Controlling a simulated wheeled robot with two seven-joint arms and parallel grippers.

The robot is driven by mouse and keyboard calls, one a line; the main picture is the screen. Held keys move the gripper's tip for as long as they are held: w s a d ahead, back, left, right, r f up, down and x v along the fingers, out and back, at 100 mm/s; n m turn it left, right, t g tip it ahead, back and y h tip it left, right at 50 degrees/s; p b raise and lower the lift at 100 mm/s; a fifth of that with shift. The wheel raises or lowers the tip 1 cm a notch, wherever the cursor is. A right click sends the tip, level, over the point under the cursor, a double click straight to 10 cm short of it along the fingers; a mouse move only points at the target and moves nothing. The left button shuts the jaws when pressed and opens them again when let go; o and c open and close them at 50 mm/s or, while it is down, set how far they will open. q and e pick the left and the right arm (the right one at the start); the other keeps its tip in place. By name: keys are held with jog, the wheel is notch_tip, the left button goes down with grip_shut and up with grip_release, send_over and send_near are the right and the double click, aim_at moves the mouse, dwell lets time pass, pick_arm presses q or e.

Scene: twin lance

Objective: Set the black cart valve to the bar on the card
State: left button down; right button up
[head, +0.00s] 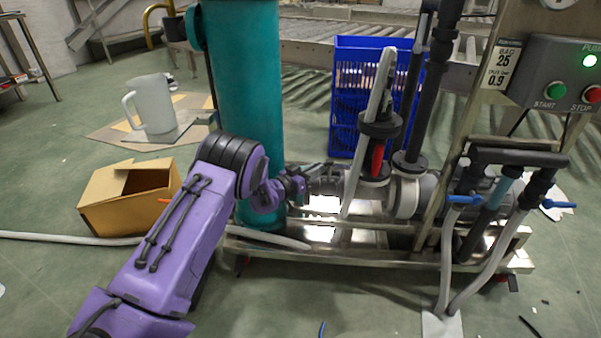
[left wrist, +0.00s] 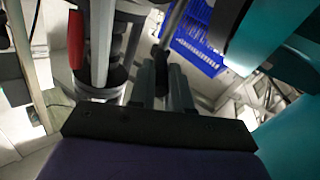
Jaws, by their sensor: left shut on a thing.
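The card (head: 498,68) on the cart's panel at the upper right reads 25 and, on its lower line, 0.9. My left gripper (head: 312,184) reaches in from the left at the cart's pipework. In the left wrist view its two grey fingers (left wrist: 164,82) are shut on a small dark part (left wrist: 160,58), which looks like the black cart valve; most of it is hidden. A round gauge (head: 556,3) is cut off by the top edge, so its reading cannot be told. My right gripper is not in view.
A red handle (head: 377,158) stands on pipework right of my gripper. A teal column (head: 250,90) rises close behind my left arm. Blue levers (head: 465,199) sit on the right hoses. A blue crate (head: 345,75) stands behind. A cardboard box (head: 112,205) is at left.

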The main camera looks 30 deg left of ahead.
pick_arm(q)
jog(key=shift+a+f+m+h, duration=0.15)
jog(key=shift+a+m+h, duration=0.15)
jog(key=shift+a+h, duration=0.1)
jog(key=shift+w+m+g+h, duration=0.1)
jog(key=shift+m+g+h, duration=0.3)
jog(key=shift+h, duration=0.2)
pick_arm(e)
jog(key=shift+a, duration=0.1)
pick_arm(q)
jog(key=c, duration=1.1)
grip_release()
jog(key=p+v, duration=0.4)
jog(key=v, duration=0.6)
jog(key=shift+s+a, duration=0.15)
jog(key=shift+s, duration=0.15)
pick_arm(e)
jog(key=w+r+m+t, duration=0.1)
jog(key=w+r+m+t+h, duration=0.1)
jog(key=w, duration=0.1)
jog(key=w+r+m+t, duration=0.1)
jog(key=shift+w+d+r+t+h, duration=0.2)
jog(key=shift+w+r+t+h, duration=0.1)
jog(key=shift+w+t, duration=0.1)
